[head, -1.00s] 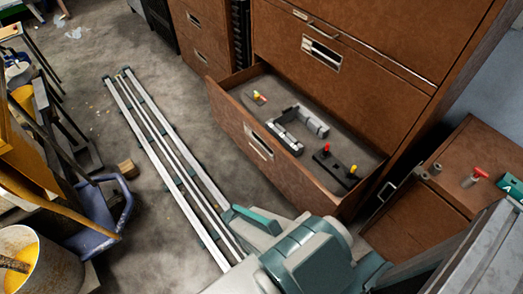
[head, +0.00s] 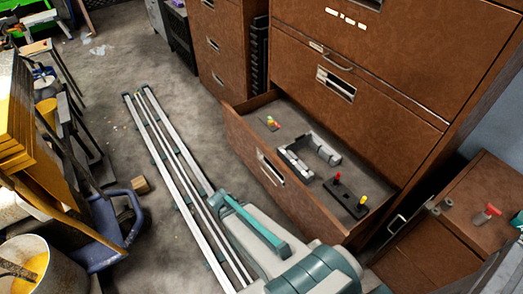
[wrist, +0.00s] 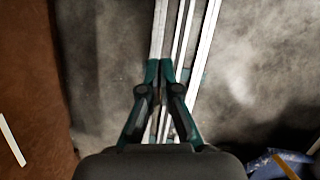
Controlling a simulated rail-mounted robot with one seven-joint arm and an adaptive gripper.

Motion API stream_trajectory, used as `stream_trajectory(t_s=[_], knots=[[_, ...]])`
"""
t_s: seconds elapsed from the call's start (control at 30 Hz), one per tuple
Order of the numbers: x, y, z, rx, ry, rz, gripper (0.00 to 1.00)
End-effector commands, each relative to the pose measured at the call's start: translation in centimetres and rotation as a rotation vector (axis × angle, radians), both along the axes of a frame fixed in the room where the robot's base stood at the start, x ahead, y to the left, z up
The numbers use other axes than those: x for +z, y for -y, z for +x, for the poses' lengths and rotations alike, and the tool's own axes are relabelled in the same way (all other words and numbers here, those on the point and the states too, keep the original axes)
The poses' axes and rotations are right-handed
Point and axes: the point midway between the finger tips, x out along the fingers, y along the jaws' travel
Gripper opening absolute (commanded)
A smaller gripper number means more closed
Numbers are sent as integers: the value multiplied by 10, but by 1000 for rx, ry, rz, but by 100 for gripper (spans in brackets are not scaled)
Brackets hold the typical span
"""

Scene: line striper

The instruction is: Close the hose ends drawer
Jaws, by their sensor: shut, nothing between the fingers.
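The open drawer (head: 283,170) is a brown wood-grain drawer low in the cabinet, pulled well out. It holds a grey bracket-like part, a dark block with red and yellow knobs, and a small yellow-and-red piece. I cannot read its label. In the wrist view, a brown panel with a pale strip, apparently the drawer front (wrist: 35,95), stands at the left edge. My gripper (wrist: 160,66) points down over the rails and floor, to the right of that panel and apart from it. Its teal fingers are together with nothing between them. My arm covers the bottom middle of the head view.
Long metal rails (head: 175,175) run along the floor in front of the drawer. A blue chair-like object (head: 105,225), a bucket (head: 35,262) and a small wooden block (head: 141,185) lie left. A low brown cabinet (head: 465,200) stands right. Floor between rails and drawer is clear.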

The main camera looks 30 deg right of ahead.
Motion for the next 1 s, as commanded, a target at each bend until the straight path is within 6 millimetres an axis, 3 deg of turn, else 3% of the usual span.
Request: stream_trajectory(t_s=[0.03, 0.1, 0.27, 0.5, 0.63, 0.8, 1.0], knots=[[17, 6, 25, 56, 29, -16, 0], [38, 16, 52, 148, 55, -44, 0], [95, 39, 111, 386, 85, -126, 0], [201, 83, 189, 845, -15, -305, 0], [232, 103, 203, 1081, -177, -365, 0], [240, 114, 200, 1271, -349, -358, 0], [237, 118, 198, 1343, -401, -330, 0]])
